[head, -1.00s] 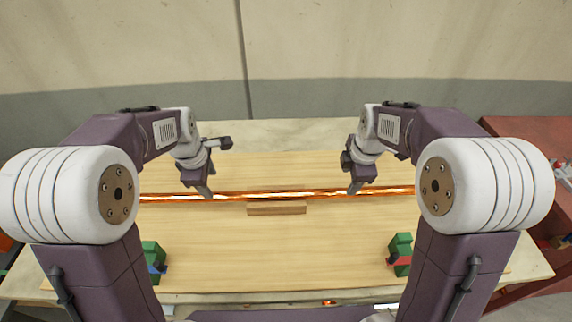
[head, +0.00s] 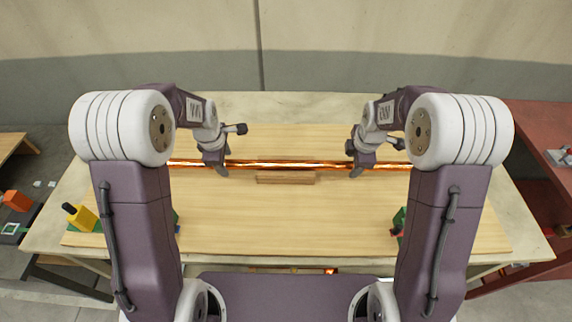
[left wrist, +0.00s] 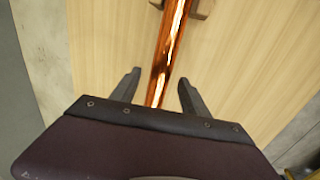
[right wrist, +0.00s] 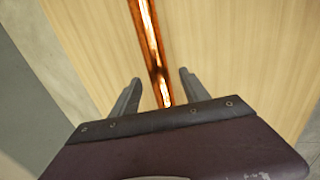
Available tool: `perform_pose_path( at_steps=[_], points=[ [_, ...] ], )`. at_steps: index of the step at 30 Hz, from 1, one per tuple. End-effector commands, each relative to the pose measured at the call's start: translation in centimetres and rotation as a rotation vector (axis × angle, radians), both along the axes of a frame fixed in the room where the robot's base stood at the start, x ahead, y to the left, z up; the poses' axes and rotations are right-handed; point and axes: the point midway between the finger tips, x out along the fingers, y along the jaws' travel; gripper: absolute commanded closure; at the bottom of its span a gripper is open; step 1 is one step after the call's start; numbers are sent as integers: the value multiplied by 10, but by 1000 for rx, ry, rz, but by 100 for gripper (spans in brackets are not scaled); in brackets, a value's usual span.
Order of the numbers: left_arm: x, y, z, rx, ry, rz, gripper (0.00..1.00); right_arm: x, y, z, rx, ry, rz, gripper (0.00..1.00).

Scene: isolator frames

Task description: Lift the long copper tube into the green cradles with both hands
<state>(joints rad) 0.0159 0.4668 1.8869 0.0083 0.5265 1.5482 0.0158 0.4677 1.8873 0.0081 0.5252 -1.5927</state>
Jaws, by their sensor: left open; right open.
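In the left wrist view the tube (left wrist: 170,50) runs between the open fingers (left wrist: 158,88). In the right wrist view the tube (right wrist: 147,38) also runs between the open fingers (right wrist: 159,86). Neither gripper is closed on it. The right green cradle (head: 399,219) stands nearer me, partly behind my arm.
A yellow object with a black top (head: 82,217) is at the board's left front corner. A red bench (head: 540,150) stands at the right. The board's middle front is clear.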

Motion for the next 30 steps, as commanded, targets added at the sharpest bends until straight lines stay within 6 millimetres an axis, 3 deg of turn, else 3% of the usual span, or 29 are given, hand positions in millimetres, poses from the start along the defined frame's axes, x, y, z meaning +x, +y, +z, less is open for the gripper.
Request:
perform_pose_path(
  at_steps=[12,13,18,19,30],
  points=[
    [3,0,-10,0,0,0,46,3,0,-10,0,0,0,46],
    [3,0,-10,0,0,0,49,3,0,-10,0,0,0,49],
    [3,0,-10,0,0,0,97,3,0,-10,0,0,0,97],
    [3,0,-10,0,0,0,100,3,0,-10,0,0,0,100],
    [3,0,-10,0,0,0,100,3,0,-10,0,0,0,100]
  ],
)
